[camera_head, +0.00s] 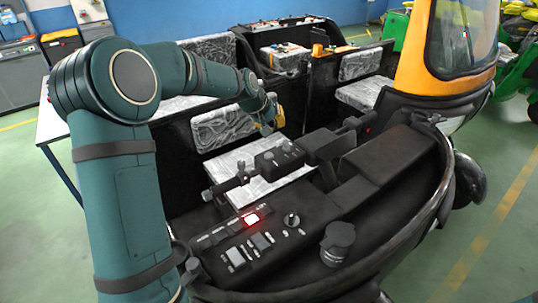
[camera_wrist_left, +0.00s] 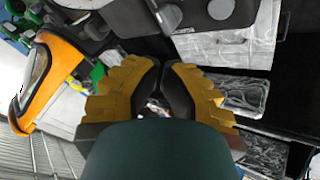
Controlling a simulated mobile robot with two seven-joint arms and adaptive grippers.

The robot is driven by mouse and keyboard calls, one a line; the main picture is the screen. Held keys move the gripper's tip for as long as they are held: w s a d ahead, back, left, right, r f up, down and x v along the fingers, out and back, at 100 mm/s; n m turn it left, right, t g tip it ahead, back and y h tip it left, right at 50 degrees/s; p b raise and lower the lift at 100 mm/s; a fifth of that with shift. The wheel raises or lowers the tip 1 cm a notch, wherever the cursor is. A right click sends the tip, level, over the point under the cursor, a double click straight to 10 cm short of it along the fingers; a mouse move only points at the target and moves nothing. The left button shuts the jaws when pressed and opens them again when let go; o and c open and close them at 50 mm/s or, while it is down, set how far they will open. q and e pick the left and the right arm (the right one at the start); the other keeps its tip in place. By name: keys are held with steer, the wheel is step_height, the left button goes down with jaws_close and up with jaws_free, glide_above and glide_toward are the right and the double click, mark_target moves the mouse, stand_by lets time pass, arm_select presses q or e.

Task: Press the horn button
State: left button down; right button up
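The horn button is not marked; I cannot tell which control it is. A black control pod (camera_head: 277,160) with small knobs sits on the handlebar. Round grey controls (camera_wrist_left: 168,17) show beyond the tips. My right gripper is not in view.
A black round cap (camera_head: 338,243) stands on the dashboard's right. Plastic-wrapped seats (camera_head: 222,128) lie behind the handlebar. The orange windshield frame (camera_head: 447,77) rises at upper right. My left arm covers the left side. Green floor (camera_head: 490,250) is free at right.

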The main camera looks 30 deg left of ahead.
arm_select(q)
step_height(320, 180, down, 7)
steer(key=b, duration=0.3)
steer(key=shift+r+b, duration=0.1)
steer(key=shift+b, duration=0.2)
steer(key=shift+f+b, duration=0.4)
steer(key=shift+f, duration=0.1)
steer(key=shift+f, duration=0.1)
stand_by(0.7)
steer(key=shift+f+b, duration=0.3)
steer(key=shift+b, duration=0.15)
steer(key=shift+f+b, duration=0.45)
steer(key=shift+f, duration=0.05)
stand_by(0.6)
steer(key=shift+r, duration=0.15)
steer(key=shift+r+p, duration=0.55)
steer(key=shift+r, duration=0.25)
steer(key=shift+r+p, duration=1.6)
steer(key=shift+r, duration=0.85)
